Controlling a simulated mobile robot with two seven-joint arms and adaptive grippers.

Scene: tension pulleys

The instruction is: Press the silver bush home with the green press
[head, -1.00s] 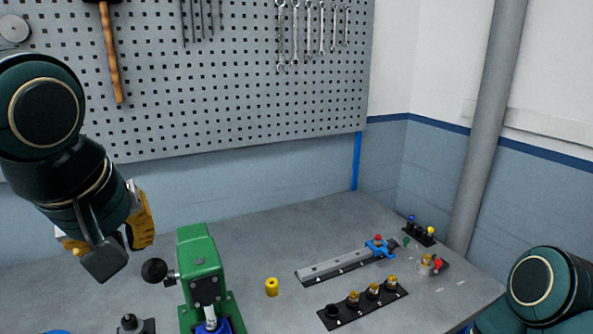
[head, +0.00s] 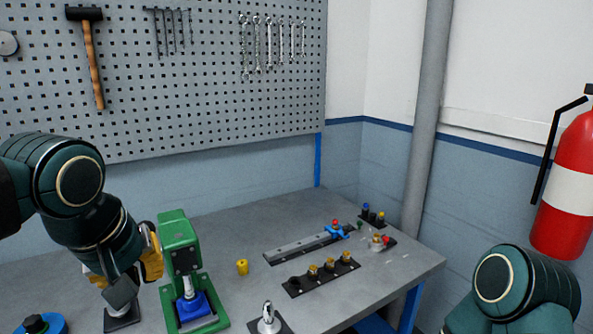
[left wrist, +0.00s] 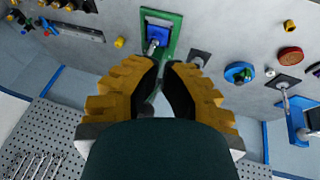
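The green press (head: 180,238) stands at the front left of the bench, with a silver ram (head: 188,287) above a blue holder (head: 196,306). The left wrist view shows the press frame (left wrist: 176,30) and blue holder (left wrist: 157,18) just beyond my fingertips. I cannot make out the silver bush apart from the ram. My left gripper (head: 138,272), with yellow fingers and black pads, is close beside the press on its left. The press's black ball knob is hidden in the head view. My right gripper is out of view.
A yellow cylinder (head: 242,267) stands right of the press. Beyond are a black rack (head: 322,275) with brass-coloured pieces and a grey rail (head: 300,249). A dark plate with a silver piece (head: 267,318) is at the front. A blue round part (head: 40,323) is front left.

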